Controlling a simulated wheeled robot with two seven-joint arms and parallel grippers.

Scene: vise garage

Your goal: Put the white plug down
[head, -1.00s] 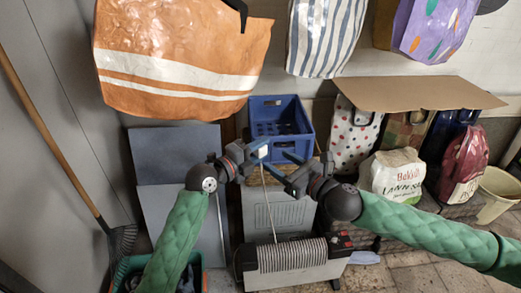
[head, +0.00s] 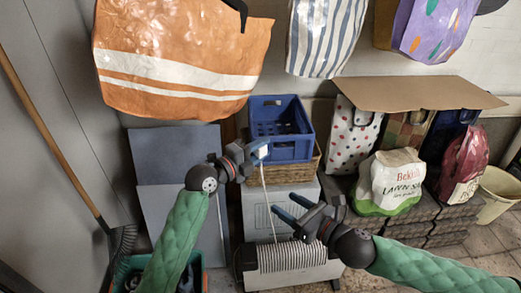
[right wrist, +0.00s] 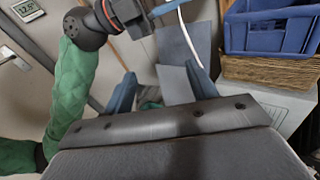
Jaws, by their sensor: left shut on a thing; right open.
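The white plug (head: 263,152) is small and sits between the fingertips of my left gripper (head: 257,150), which is shut on it in front of the blue crate. The cord also shows in the right wrist view (right wrist: 187,38), running down from my left gripper. My right gripper (head: 281,208) is open and empty, lower and to the right of the plug, in front of the pale cabinet. Its two blue fingers (right wrist: 162,92) stand apart in the right wrist view.
A blue crate (head: 291,151) sits on a wicker basket (head: 293,173) on a pale cabinet (head: 256,212). A white-green bag (head: 391,183) stands on dark stacked blocks (head: 425,215) to the right. An orange bag (head: 180,85) hangs above left. A green bin (head: 197,275) is at lower left.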

